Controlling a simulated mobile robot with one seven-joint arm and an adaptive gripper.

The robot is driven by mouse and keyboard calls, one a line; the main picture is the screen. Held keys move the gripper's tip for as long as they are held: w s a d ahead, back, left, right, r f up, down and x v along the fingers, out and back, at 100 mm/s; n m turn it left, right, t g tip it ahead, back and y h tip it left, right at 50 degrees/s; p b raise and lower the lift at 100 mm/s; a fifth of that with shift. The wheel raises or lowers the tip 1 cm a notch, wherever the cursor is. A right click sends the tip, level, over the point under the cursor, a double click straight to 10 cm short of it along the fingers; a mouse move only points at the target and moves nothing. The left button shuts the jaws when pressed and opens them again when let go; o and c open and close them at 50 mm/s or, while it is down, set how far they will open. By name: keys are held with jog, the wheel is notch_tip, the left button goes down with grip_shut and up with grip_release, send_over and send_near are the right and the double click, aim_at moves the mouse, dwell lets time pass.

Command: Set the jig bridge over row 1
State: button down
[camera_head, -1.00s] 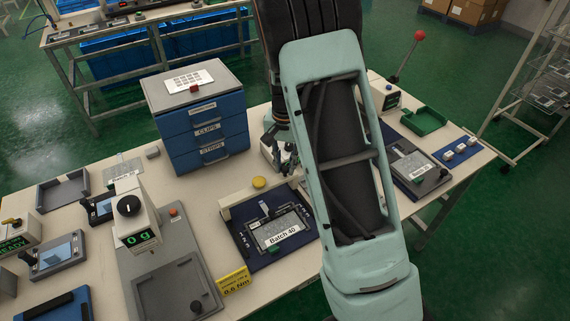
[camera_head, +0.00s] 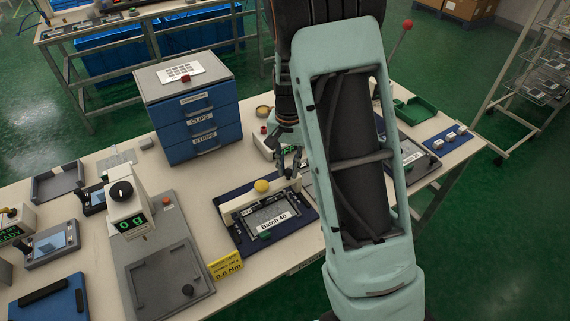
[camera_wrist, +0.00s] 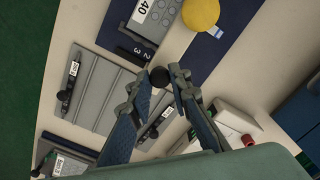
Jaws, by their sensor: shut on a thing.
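The jig bridge (camera_head: 232,209) is a cream bar with a round yellow knob (camera_head: 262,186) at its middle. It lies across the back of the dark blue fixture, along the back edge of the Batch 40 board (camera_head: 273,215). My gripper (camera_wrist: 165,82) is at the bridge's right end, with its fingertips closed around a black ball knob (camera_wrist: 159,77). The yellow knob also shows in the wrist view (camera_wrist: 200,13). There the row marks 2 and 3 (camera_wrist: 143,52) are visible beside the board; mark 1 is not. Whether the bridge touches the fixture cannot be told.
A blue drawer cabinet (camera_head: 197,115) stands behind to the left. A scale (camera_head: 132,212) stands left of the fixture, with a yellow 0.6 Nm sign (camera_head: 226,265) between. Another grey fixture (camera_head: 412,150) lies to the right, and a green tray (camera_head: 417,110) beyond.

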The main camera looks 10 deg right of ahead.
jog(key=c, duration=1.8)
grip_release()
jog(key=shift+o, duration=0.2)
notch_tip(320, 180, up, 12)
jog(key=shift+w, duration=0.1)
